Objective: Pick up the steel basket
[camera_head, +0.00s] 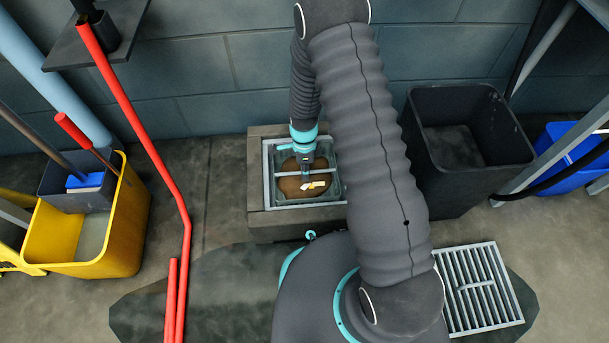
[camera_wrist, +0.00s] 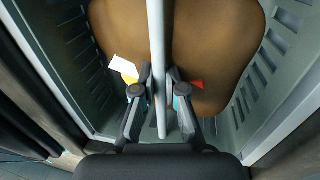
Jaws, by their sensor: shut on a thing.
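The steel basket (camera_head: 267,178) is a square grey container inside a concrete-edged floor pit. Its slotted walls show in the wrist view (camera_wrist: 272,52). A straight bar handle (camera_wrist: 156,45) crosses its top. My gripper (camera_head: 306,178) points down over the middle of the basket. In the wrist view my gripper (camera_wrist: 161,78) is shut on the bar, one finger on each side. A brown mass (camera_wrist: 215,50) with white, yellow and red scraps lies in the basket below the bar. I cannot tell whether the basket is clear of the pit floor.
The concrete pit edge (camera_head: 257,188) surrounds the basket. A black bin (camera_head: 450,160) stands to the right. A metal grate (camera_head: 485,290) lies on the floor at front right. A yellow mop bucket (camera_head: 125,225) and red poles (camera_head: 150,145) are on the left. A wall is behind.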

